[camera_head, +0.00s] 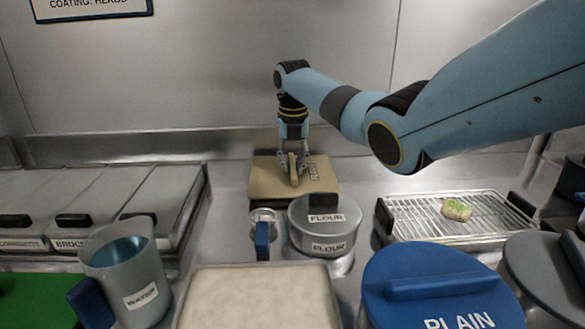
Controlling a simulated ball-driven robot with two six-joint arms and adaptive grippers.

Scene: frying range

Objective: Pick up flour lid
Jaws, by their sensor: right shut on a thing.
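The flour lid (301,212) is grey with a black handle labelled FLOUR. It sits on the round grey flour container (318,247), in the middle of the head view. My right gripper (293,172) is behind the flour container, pointing down. It is shut on a tan raised piece, which looks like the handle of a tan box (264,180) at the back of the counter. The gripper is apart from the flour lid. My left gripper is not in view.
A small clear cup with a blue handle (262,239) stands left of the flour container. A blue-handled water jug (127,280), a pale tray (258,300) and a blue PLAIN lid (440,270) are in front. A wire rack (410,212) holds a herbed piece (456,209) at right.

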